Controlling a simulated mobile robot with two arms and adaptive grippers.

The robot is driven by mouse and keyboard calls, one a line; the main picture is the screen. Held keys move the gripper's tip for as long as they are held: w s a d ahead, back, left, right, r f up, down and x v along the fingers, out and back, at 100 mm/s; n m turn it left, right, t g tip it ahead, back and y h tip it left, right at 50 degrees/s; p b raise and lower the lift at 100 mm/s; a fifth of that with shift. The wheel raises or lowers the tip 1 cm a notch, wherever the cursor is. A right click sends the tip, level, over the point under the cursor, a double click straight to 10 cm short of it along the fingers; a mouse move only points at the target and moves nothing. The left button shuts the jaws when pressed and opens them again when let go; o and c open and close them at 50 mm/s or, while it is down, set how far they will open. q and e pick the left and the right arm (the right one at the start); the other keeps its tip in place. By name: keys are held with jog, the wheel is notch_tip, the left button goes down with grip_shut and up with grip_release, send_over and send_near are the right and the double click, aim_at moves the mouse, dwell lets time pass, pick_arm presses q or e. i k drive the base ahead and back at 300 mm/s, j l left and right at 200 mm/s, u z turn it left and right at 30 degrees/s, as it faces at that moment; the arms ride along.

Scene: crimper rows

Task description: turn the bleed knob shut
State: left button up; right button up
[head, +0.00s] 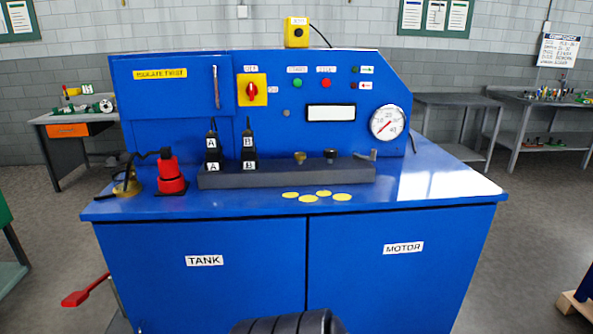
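A blue hydraulic bench (206,229) stands in front of me. A dark grey block (285,177) lies along its top. On the block stand a small brass knob (300,157), a black knob (330,154) and a grey lever (366,156) at the right end. None of these carries a label I can read, so I cannot tell which is the bleed knob or how far it is turned. A round pressure gauge (387,122) is on the panel to their right. Neither gripper is in view.
Two black plugs marked A (212,150) and B (248,150) stand on the block's left. Several yellow discs (307,198) lie in front of the block. The right part of the benchtop (440,182) is clear.

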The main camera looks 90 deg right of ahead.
aim_at(298, 156)
jog(key=z, duration=2.7)
